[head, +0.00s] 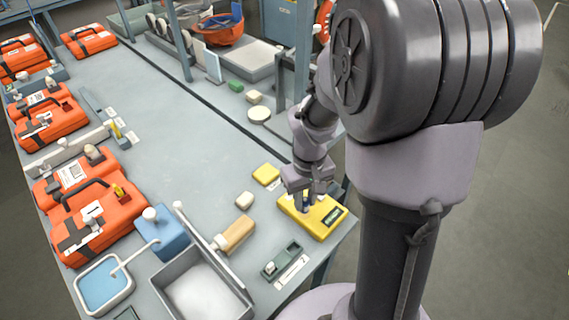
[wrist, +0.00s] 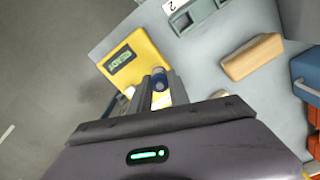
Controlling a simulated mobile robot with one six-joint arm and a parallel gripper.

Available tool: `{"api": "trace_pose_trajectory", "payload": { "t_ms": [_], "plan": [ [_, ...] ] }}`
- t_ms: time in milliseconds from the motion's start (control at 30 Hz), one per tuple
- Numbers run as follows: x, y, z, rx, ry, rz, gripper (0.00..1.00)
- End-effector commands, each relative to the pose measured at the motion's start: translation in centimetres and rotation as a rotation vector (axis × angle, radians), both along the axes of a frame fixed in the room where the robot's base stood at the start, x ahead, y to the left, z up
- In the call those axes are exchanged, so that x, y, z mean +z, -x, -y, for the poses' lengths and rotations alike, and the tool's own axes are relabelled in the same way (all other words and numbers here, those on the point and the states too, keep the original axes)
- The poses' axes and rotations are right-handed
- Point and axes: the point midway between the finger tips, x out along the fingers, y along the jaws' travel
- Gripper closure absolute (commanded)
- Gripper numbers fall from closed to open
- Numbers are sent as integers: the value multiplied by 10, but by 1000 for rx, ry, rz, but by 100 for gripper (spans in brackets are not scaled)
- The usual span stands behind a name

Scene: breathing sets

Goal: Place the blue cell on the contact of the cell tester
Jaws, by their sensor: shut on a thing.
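The yellow cell tester (head: 322,222) lies flat near the table's right front corner, with a dark display on its right part. It also shows in the wrist view (wrist: 124,50), where the display is lit. My gripper (head: 305,205) points down over the tester's left part. In the wrist view my gripper (wrist: 160,92) is shut on the blue cell (wrist: 159,84), which stands between the fingers with its round end showing. The contact is hidden by the fingers and the cell. I cannot tell whether the cell's lower end touches the tester.
A small yellow block (head: 266,174) lies just behind the tester. A tan block (head: 236,234) and a green holder (head: 282,261) lie to its left and front. A grey bin (head: 201,290) and orange cases (head: 95,215) stand further left. The table's middle is clear.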

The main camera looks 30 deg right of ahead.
Motion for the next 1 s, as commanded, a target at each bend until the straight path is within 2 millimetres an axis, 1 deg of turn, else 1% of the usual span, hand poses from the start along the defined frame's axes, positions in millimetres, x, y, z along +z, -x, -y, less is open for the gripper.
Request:
{"api": "trace_pose_trajectory", "payload": {
  "t_ms": [133, 200, 300, 467, 633, 667, 700, 767, 1000],
  "plan": [
    [-5, -12, 10, 0, 0, -1, 100],
    [-24, -10, 8, 2, -1, -4, 100],
    [-40, -11, 8, 0, -1, -2, 100],
    [-36, -11, 8, 0, 0, 0, 100],
    [-40, -11, 8, 0, 0, -1, 100],
    [-40, -11, 8, 0, 0, -1, 76],
    [-40, -11, 8, 0, 0, -1, 68],
    [-40, -11, 8, 1, 0, -1, 56],
    [-39, -11, 8, 1, 0, -1, 56]
  ]
}}
